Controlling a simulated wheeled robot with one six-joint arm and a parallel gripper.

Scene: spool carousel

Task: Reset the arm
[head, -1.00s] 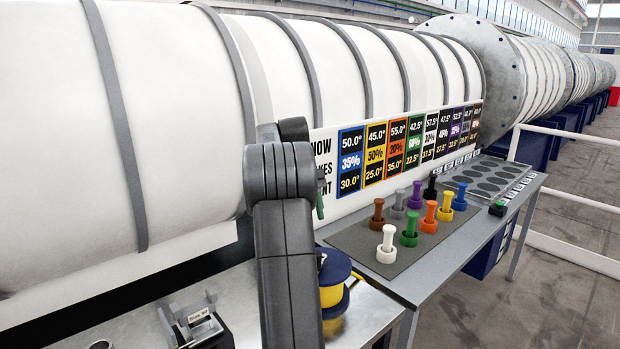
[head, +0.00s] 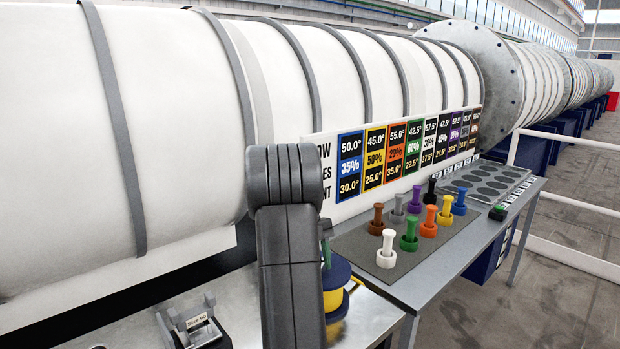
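My dark grey arm (head: 290,265) rises at the lower middle of the head view and blocks what is behind it. My gripper is mostly hidden behind the arm. A small grey part of my arm's end (head: 326,229) peeks out at its right edge, with a narrow green piece (head: 327,254) just below it, in front of the yellow and blue spool (head: 338,290). I cannot tell whether the green piece is held or whether the fingers are open.
A grey table (head: 420,276) at right bears a dark mat with several coloured pegs, including a white one (head: 386,250), and a panel of dark discs (head: 488,178). A small labelled dispenser (head: 196,326) stands at lower left. A large white ribbed cylinder (head: 180,120) fills the back.

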